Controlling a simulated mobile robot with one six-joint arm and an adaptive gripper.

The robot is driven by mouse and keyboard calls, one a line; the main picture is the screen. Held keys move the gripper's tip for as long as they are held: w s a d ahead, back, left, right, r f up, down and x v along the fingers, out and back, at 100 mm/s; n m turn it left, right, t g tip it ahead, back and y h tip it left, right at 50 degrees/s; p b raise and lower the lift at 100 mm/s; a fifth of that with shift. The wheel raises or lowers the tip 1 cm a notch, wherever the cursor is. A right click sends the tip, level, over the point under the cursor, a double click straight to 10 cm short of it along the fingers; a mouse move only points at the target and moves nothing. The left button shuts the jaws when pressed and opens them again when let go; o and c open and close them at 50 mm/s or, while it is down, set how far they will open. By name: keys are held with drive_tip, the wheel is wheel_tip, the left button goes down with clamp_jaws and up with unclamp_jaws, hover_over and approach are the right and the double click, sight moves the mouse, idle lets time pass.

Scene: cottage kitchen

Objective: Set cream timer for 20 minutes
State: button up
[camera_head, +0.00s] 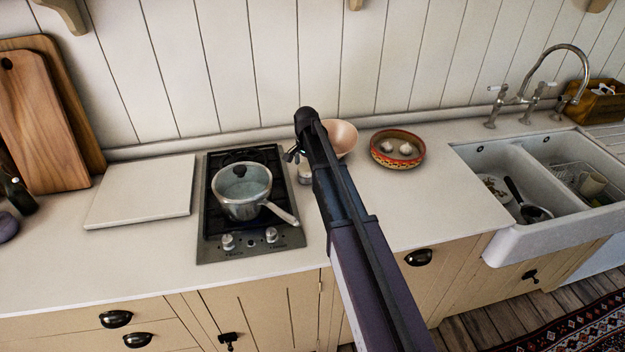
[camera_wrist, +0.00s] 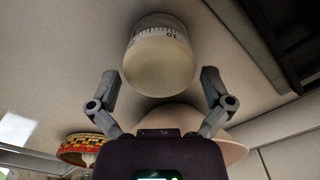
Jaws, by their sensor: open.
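The cream timer (camera_wrist: 160,68) is a small round drum with a dark number scale around its band; it fills the upper middle of the wrist view. In the head view only a small part of the timer (camera_head: 304,178) shows beside the hob, with my arm hiding the rest. My gripper (camera_head: 291,155) is over the counter near the timer. In the wrist view my gripper (camera_wrist: 160,76) is open, with one finger on each side of the timer's lower part. Gaps show between the fingers and the timer, so it is not gripped. The exact setting cannot be read.
A pink bowl (camera_head: 343,136) stands close behind my gripper, and a patterned bowl (camera_head: 376,152) with garlic is further right. The gas hob (camera_head: 210,220) with a saucepan (camera_head: 240,205) is left. The sink (camera_head: 520,245) is at right. Counter front right of the hob is clear.

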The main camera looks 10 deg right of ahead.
sight(305, 165)
drive_tip(key=shift+n, duration=0.3)
drive_tip(key=n, duration=0.5)
drive_tip(key=shift+a, duration=0.1)
drive_tip(key=n, duration=0.6)
drive_tip(key=shift+a, duration=0.1)
drive_tip(key=n, duration=1.2)
drive_tip(key=shift+a, duration=0.1)
wheel_tip(305, 165, up, 14)
drive_tip(key=p, duration=1.4)
drive_tip(key=s+f+m+b, duration=0.4)
drive_tip(key=s+m, duration=0.3)
drive_tip(key=s, duration=0.7)
drive_tip(key=s+f+m+b, duration=0.3)
drive_tip(key=s+m, duration=0.4)
drive_tip(key=s, duration=0.8)
drive_tip(key=shift+s+f+b, duration=0.2)
drive_tip(key=shift+f+b, duration=0.2)
